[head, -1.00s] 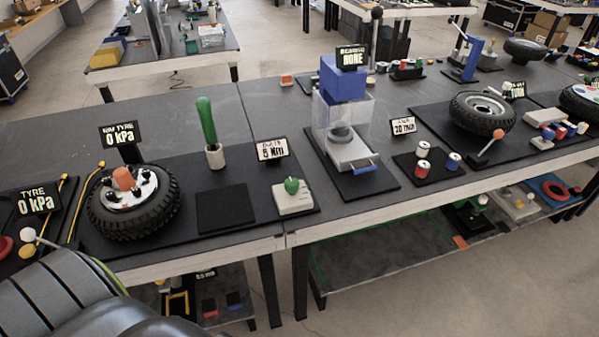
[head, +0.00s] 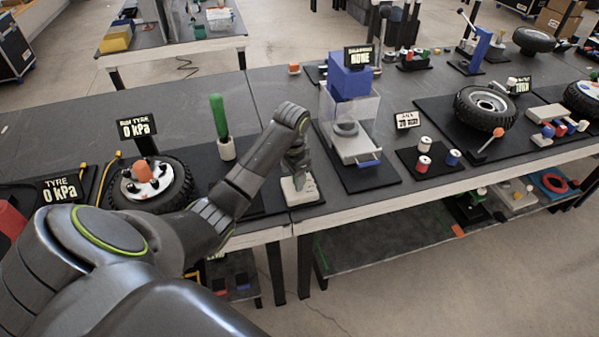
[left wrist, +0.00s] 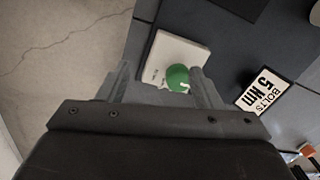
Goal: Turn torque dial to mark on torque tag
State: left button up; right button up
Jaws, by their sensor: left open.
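The green torque dial (left wrist: 178,78) sits on a pale base block in the left wrist view. The block (head: 311,195) shows in the head view, where my gripper hides the dial. My left gripper (head: 299,175) is above the block, pointing down. In the left wrist view its fingers (left wrist: 160,80) are apart, with the dial between them, closer to the right finger; I cannot tell whether that finger touches it. My arm hides the tag in the head view. My right gripper is not in view.
A green-handled tool (head: 220,125) stands in a pale holder left of my arm. A blue press (head: 350,85) stands right of the dial block. More tyres and small cans sit farther right.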

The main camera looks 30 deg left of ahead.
pick_arm(q)
jog(key=w+a+r, duration=0.2)
jog(key=w+r, duration=0.4)
jog(key=r, duration=0.5)
jog(key=shift+m+g+h, duration=0.3)
jog(key=shift+m, duration=0.1)
jog(key=f+b, duration=0.9)
jog(key=f, duration=0.1)
jog(key=shift+d, duration=0.2)
notch_tip(320, 180, down, 8)
jog(key=shift+r+b, duration=0.25)
jog(key=shift+b, duration=0.05)
jog(key=c, duration=1)
